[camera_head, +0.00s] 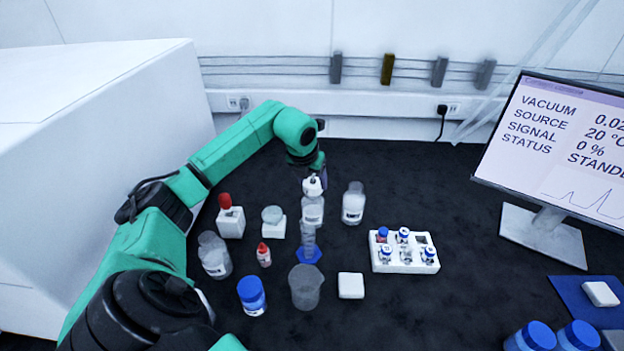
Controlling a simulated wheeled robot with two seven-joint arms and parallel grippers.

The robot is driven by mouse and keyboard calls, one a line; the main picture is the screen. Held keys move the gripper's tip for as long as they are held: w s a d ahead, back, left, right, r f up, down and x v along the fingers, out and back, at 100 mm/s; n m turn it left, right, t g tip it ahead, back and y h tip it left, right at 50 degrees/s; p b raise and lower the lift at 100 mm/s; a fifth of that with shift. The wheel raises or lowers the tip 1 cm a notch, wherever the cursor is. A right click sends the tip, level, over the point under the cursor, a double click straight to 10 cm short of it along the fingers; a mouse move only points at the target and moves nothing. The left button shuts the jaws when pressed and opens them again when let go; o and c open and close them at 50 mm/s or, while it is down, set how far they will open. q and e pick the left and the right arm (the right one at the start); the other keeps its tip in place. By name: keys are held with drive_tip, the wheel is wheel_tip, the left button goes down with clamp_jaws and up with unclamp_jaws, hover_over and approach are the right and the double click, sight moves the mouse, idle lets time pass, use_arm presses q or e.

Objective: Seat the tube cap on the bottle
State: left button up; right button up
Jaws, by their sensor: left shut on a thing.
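My left gripper (318,178) comes in from the upper left and points down. It is shut on a small white cap (311,187). The cap is right over the mouth of a clear bottle (312,212) with a pale label, which stands upright. Whether the cap touches the rim or hangs just above it I cannot tell at this size. The fingertips are small and partly hidden by the wrist. My right gripper is out of view.
A similar clear bottle (353,203) stands close on the right, and a graduated cylinder (308,241) on a blue foot stands in front. A beaker (305,287), a white vial rack (404,253) and a monitor (553,142) are around. The black bench behind is clear.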

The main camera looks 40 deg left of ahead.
use_arm(q)
drive_tip(key=shift+f, duration=0.5)
drive_tip(key=shift+f+b, duration=0.4)
drive_tip(key=shift+b, duration=0.15)
drive_tip(key=o, duration=1.5)
drive_tip(key=shift+c, duration=0.2)
